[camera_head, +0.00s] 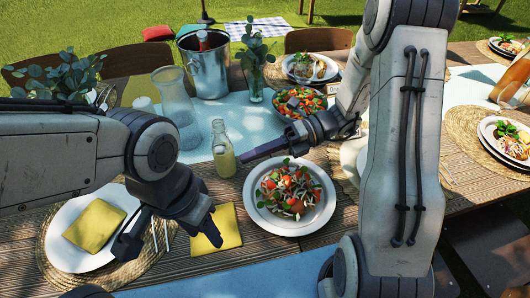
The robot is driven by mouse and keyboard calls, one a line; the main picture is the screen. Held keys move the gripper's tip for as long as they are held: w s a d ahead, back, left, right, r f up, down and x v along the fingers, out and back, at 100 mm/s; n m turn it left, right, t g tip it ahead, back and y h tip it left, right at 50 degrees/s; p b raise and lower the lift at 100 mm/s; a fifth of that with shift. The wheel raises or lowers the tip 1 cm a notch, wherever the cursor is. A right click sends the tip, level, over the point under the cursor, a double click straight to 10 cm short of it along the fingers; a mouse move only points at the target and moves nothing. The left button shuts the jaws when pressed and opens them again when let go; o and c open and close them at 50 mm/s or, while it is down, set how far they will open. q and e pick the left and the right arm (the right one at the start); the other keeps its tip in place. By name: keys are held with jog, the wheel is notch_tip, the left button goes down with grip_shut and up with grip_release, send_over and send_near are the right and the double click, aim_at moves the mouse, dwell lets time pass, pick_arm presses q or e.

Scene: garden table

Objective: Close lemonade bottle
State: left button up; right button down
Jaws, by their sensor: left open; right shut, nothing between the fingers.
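The lemonade bottle (223,158) is a small clear glass bottle with pale yellow liquid. It stands upright on the table near the middle of the head view. Its neck is narrow, and the state of its top is too small to tell. My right gripper (243,158) is shut and empty, its fingertips pointing left just right of the bottle's body in the picture. I cannot tell whether they touch it. My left gripper (170,238) is open and empty, pointing down at the front left, below the bottle in the picture, over the area beside a yellow napkin (222,232).
A salad plate (311,221) lies right of the bottle. A glass carafe (177,108) and metal ice bucket (207,70) stand behind it. A salad bowl (318,103) and a vase (254,84) are at the back. A plate (62,235) with a napkin lies left.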

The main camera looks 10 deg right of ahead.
aim_at(220, 150)
jog(key=w+d+f+m+t+y+b, duration=0.1)
jog(key=w+d+f+m+t+y, duration=0.1)
jog(key=w+d+m+t, duration=0.3)
pick_arm(q)
jog(key=shift+f+b, duration=1.15)
jog(key=shift+f, duration=0.9)
pick_arm(e)
jog(key=a+f+m+g, duration=0.1)
jog(key=a+f, duration=0.2)
jog(key=a, duration=0.7)
pick_arm(q)
jog(key=shift+r, duration=0.15)
pick_arm(e)
jog(key=shift+r, duration=0.15)
pick_arm(q)
jog(key=shift+r+p, duration=0.7)
jog(key=shift+p, duration=0.15)
pick_arm(e)
jog(key=shift+d+r, duration=0.1)
jog(key=shift+r, duration=0.15)
pick_arm(q)
jog(key=shift+r, duration=0.1)
pick_arm(e)
jog(key=shift+r, duration=0.1)
